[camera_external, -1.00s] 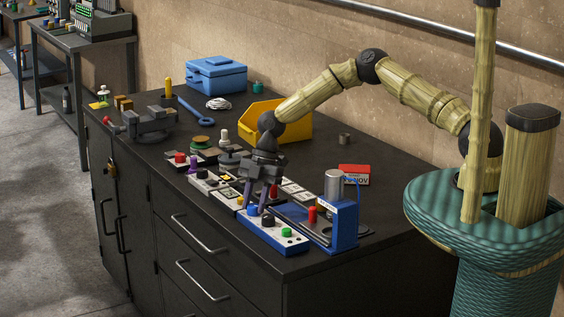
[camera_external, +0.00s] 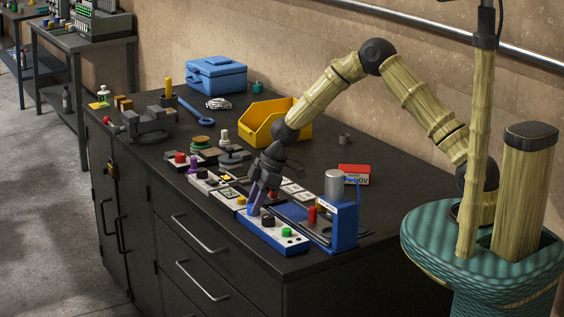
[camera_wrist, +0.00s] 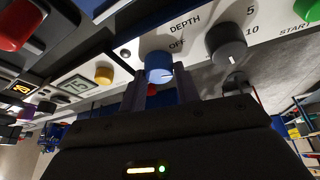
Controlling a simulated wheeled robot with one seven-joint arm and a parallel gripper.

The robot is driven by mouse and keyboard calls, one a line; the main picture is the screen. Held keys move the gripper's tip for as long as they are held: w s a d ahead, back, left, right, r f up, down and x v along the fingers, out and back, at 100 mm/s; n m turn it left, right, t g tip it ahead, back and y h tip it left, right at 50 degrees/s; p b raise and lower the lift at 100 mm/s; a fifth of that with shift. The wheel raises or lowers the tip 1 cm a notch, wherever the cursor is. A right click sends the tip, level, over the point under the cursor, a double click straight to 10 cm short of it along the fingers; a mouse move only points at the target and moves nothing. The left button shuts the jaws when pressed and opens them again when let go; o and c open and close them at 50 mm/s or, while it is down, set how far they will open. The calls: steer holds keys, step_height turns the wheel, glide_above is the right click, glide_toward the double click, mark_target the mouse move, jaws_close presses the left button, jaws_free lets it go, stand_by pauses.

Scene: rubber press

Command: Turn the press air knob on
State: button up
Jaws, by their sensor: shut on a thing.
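The blue knob (camera_wrist: 158,66) sits on the white-faced press control box (camera_external: 282,246), beside the printed "OFF" and "DEPTH" labels in the wrist view. My gripper (camera_wrist: 164,80) is shut on the blue knob, with a finger on each side of it. A pale mark shows on the knob's face, but its exact setting is hard to read. In the external view my gripper (camera_external: 253,211) leans over the left end of the box, and its fingers hide most of the knob. The blue press (camera_external: 344,225) with a silver cylinder stands just to the right.
A dark knob (camera_wrist: 226,42) with a 5 and 10 scale and a green button (camera_external: 287,232) sit on the same box. More control boxes (camera_external: 205,182) lie behind. A yellow bin (camera_external: 262,115) stands farther back. The bench's front right top is clear.

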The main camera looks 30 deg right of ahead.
steer(key=m+b, duration=0.1)
steer(key=m+t+b, duration=0.1)
steer(key=m+b, duration=0.1)
steer(key=shift+a+f+m+h, duration=0.15)
steer(key=shift+m+h, duration=0.15)
steer(key=shift+h, duration=0.1)
steer(key=shift+r+m+t+h+b, duration=0.2)
steer(key=shift+m+t+h+b, duration=0.25)
steer(key=shift+m+b, duration=1)
steer(key=shift+m, duration=0.25)
steer(key=o, duration=1)
steer(key=shift+c, duration=0.2)
steer(key=shift+s, duration=0.1)
steer(key=v, duration=1.7)
steer(key=shift+s+b, duration=0.15)
steer(key=shift+b, duration=0.25)
steer(key=shift+r, duration=0.15)
